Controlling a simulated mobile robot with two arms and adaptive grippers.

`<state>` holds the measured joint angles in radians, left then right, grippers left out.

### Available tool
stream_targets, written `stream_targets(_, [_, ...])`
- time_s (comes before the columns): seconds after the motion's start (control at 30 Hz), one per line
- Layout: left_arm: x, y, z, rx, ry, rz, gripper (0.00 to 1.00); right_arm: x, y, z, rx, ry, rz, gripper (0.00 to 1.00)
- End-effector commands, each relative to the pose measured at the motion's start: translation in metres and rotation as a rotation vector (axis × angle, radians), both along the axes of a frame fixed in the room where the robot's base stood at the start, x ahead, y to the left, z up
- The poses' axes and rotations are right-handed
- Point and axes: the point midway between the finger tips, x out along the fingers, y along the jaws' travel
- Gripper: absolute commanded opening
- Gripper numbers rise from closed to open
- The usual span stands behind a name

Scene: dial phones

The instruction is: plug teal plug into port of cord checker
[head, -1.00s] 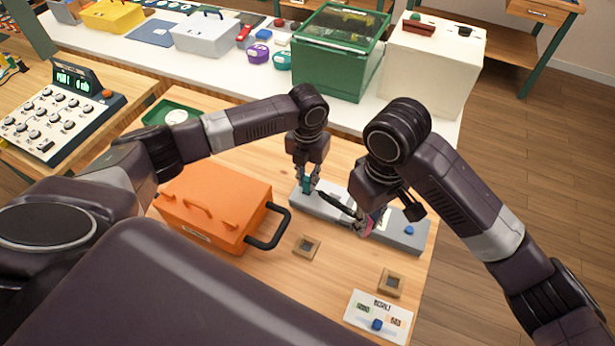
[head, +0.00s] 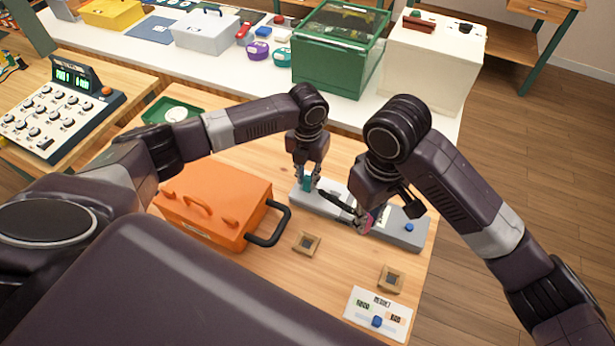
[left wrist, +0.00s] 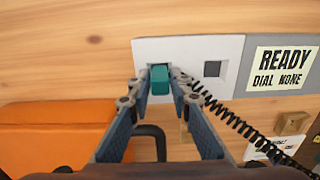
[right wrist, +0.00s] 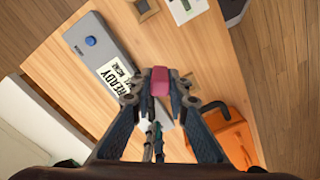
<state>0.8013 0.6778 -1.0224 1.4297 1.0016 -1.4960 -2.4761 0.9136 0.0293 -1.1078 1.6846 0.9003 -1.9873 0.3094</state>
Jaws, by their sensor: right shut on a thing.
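The cord checker (head: 396,236) is a long grey box with a white port plate (left wrist: 195,47), a blue button and a sign reading READY, DIAL NONE. My left gripper (head: 307,187) has its fingertips on both sides of the teal plug (left wrist: 160,78), over the left part of the plate; whether they press on it is unclear. The plug hides what is under it, so I cannot tell if it is seated. A square port (left wrist: 212,68) shows empty to its right. My right gripper (right wrist: 160,88) is shut on a pink plug (right wrist: 159,78) above the checker. A black coiled cord (left wrist: 235,122) runs from beside the teal plug.
An orange toolbox (head: 212,205) with a black handle stands left of the checker. Two small wooden sockets (head: 306,243) and a RESULT card (head: 378,315) lie in front. A dial console (head: 58,115) is at the left. A green case (head: 340,55) stands on the white bench behind.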

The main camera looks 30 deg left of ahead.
Motion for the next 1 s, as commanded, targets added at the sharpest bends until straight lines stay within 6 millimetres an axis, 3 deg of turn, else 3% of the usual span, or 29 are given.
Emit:
stream_targets(0.23, [0.0,0.0,0.0,0.0,0.0,0.0,0.39,0.0,0.0,0.0,0.0,0.0,0.0,0.0])
stream_targets(0.57, [0.0,0.0,0.004,0.0,-0.001,0.0,0.39,0.0,0.0,0.0,0.0,0.0,0.0,0.0])
stream_targets(0.67, [0.001,0.001,0.015,0.0,-0.003,0.001,0.39,0.0,0.0,0.0,0.0,0.0,0.0,0.0])
stream_targets(1.0, [0.001,0.0,0.086,0.0,-0.004,-0.001,0.39,0.0,0.0,0.0,0.0,0.0,0.0,0.0])
